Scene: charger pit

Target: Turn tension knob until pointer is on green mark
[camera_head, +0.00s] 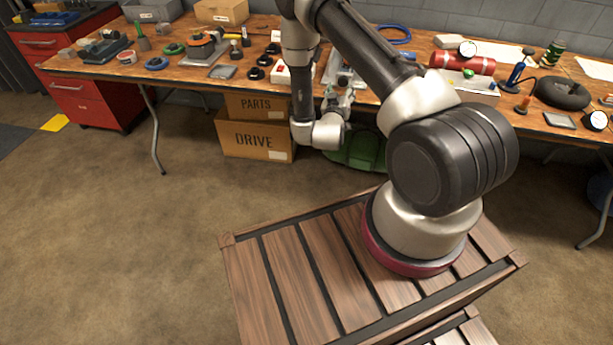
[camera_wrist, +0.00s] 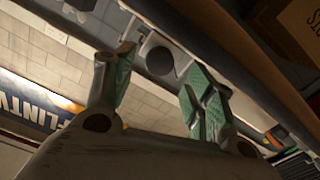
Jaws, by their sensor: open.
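My gripper (camera_head: 341,99) is at the front edge of the workbench in the head view, partly hidden by its own links. In the wrist view my gripper (camera_wrist: 158,70) is open, its two green-padded fingers apart and nothing visibly held. A grey metal part with a dark round spot (camera_wrist: 158,60) shows between and beyond the fingers; I cannot tell whether it is the tension knob. A grey metal device (camera_head: 345,70) stands on the bench just behind the gripper. I cannot make out a pointer or a green mark in either view.
The wooden workbench (camera_head: 190,77) carries many small tools. A red cylinder (camera_head: 463,63) and a grey box with a green top piece (camera_head: 480,88) lie to the right. Cardboard boxes (camera_head: 255,139) and a green object (camera_head: 357,152) sit below the bench. The floor at left is clear.

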